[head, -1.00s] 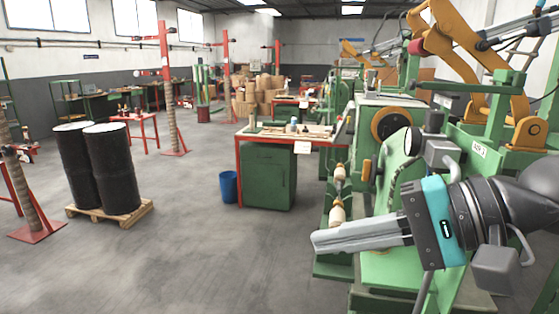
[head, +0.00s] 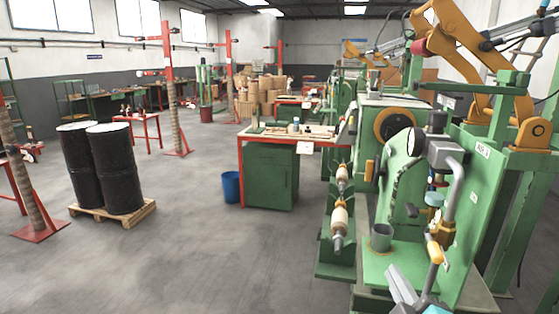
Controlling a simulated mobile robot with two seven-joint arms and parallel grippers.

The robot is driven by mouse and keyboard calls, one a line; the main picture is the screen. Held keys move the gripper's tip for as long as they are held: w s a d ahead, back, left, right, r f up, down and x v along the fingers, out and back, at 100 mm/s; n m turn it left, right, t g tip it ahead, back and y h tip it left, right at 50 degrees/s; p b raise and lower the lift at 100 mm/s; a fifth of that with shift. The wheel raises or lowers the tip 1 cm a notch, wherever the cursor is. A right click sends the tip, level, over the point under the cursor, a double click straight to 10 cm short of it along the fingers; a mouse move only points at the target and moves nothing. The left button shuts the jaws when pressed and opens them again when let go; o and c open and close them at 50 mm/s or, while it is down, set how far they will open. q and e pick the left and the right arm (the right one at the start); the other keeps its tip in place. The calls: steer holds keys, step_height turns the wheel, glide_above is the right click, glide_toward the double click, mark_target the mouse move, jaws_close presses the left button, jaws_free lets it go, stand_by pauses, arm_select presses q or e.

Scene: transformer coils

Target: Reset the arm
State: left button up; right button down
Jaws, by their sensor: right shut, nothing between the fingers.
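My right gripper (head: 399,284) shows only in part at the bottom edge of the head view, right of centre. Its grey fingers point up and to the left, and a bit of its teal band shows behind them. The fingers are shut with nothing between them. It is in front of the green machine's (head: 375,268) lower ledge. The rest of the right arm is out of the picture. My left gripper is not in view.
The green winding machine (head: 478,190) fills the right side, with a grey cup (head: 381,237) on its ledge and pipes beside it. A red-framed workbench (head: 262,139), a blue bucket (head: 231,187) and black drums (head: 113,168) on a pallet (head: 133,216) stand left. Open floor lies between.

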steer(key=s+a+f+m+g+y, duration=0.1)
steer(key=s+a+f+m+g, duration=0.2)
steer(key=s+f+m+g, duration=1.35)
steer(key=s+f+n+t, duration=0.1)
steer(key=s+f+n, duration=0.2)
steer(key=f, duration=1.1)
steer(key=s+f+n+t, duration=0.1)
steer(key=s+f+n, duration=0.3)
steer(key=f, duration=1)
steer(key=s+d+f+g, duration=0.1)
steer(key=s+d+f, duration=0.1)
steer(key=s+f, duration=1.1)
steer(key=shift+s+d+f, duration=0.25)
steer(key=shift+s+d, duration=0.15)
steer(key=shift+s, duration=0.6)
